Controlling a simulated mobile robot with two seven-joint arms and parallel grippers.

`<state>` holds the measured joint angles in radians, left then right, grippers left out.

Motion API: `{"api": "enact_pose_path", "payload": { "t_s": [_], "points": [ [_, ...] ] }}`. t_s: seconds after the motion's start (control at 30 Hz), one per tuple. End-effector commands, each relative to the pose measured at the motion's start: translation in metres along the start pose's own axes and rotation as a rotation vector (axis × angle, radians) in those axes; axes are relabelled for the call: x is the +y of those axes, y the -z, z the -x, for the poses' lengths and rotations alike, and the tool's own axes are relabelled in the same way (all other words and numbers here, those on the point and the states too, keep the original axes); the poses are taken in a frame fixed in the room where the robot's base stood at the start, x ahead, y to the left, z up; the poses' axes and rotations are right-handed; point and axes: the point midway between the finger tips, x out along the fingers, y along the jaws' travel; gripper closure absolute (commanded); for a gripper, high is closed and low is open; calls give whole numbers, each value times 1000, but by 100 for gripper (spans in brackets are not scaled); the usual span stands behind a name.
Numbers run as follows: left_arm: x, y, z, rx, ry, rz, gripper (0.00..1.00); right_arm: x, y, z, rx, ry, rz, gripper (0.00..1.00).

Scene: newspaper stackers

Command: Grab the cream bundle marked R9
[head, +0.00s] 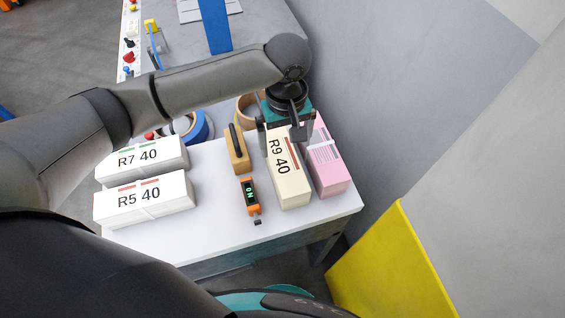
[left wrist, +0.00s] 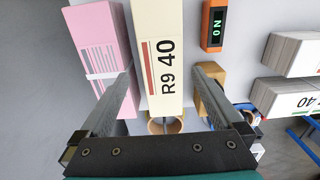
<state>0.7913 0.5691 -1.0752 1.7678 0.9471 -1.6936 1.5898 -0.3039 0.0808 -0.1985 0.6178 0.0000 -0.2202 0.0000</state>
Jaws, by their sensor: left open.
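The cream bundle marked R9 (head: 291,187) lies on the white table, long side pointing away from me, with "R9 40" and a red bar on top. In the left wrist view the bundle (left wrist: 158,40) lies between the two fingers. My left gripper (head: 284,135) is over the bundle's far end in the head view, pointing down. In the left wrist view my left gripper (left wrist: 166,85) is open, one finger toward the pink bundle and the other near the tan block; I cannot tell its height over the bundle. My right gripper does not show.
A pink bundle (head: 326,168) lies close along the cream one's right side. To the left are an orange device (head: 250,197), a tan block with a dark handle (head: 237,158), and white bundles R7 (head: 166,155) and R5 (head: 163,203). Tape rolls (head: 201,128) lie behind. A wall stands right.

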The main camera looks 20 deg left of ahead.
Motion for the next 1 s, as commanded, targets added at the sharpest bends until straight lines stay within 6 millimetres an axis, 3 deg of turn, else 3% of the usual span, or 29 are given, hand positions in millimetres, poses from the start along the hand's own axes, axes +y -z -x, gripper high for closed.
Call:
{"api": "enact_pose_path", "payload": {
  "t_s": [0.1,0.33,0.6,0.9,1.0],
  "points": [
    [0,0,-17,-1,1,1,0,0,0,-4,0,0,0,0],
    [-1,4,-32,0,1,0,0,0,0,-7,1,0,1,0],
    [-3,13,-69,0,0,-2,0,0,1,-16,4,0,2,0],
    [-3,13,-74,1,-2,-2,0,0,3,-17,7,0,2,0],
    [-3,13,-74,1,-2,-2,10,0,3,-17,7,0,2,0]
  ]
}}
